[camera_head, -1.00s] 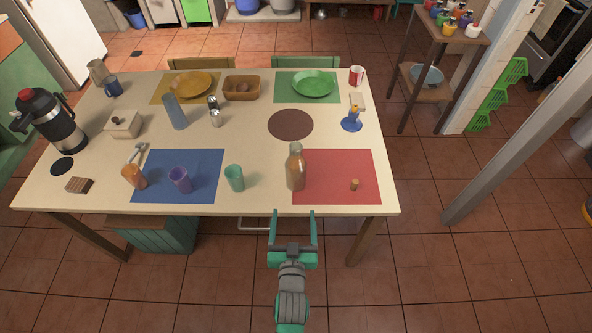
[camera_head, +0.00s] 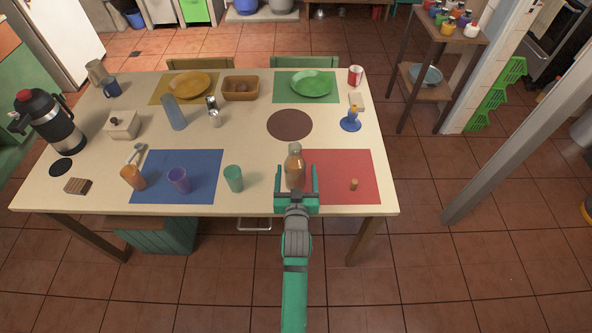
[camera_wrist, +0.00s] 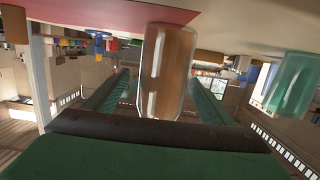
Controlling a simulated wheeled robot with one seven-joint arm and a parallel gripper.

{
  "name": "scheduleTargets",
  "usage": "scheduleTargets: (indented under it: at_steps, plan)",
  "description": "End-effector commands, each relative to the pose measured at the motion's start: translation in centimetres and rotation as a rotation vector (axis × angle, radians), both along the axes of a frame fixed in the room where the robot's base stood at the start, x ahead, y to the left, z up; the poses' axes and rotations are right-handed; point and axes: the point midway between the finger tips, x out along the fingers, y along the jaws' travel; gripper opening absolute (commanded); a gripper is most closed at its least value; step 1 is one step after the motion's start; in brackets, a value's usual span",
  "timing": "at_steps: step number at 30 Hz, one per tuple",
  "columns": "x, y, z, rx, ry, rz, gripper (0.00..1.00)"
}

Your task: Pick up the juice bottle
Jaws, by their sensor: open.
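The juice bottle (camera_head: 294,165) is a clear bottle with amber-brown contents. It stands upright near the table's front edge, by the left edge of the red mat (camera_head: 345,165). My gripper (camera_head: 297,178) is open at the front edge of the table, with one finger to each side of the bottle's lower part in the head view. In the wrist view the bottle (camera_wrist: 167,70) appears upside down between the two fingers (camera_wrist: 160,88), with space at both sides. My gripper's palm hides nothing of the bottle's upper part in the head view.
A green cup (camera_head: 233,179) stands just left of the bottle, and a purple cup (camera_head: 179,180) is on the blue mat (camera_head: 205,160). A brown round mat (camera_head: 290,125) behind the bottle is bare.

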Motion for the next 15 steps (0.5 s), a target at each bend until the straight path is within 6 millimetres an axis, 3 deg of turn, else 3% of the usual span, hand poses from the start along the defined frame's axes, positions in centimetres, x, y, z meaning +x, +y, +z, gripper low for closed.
scheduleTargets:
  at_steps: [9, 15]
  plan:
    - [3.9, 0.5, -0.5, 0.0, -0.001, 0.007, 0.77]
    - [5.0, 0.3, -0.6, -0.001, -0.002, 0.003, 0.77]
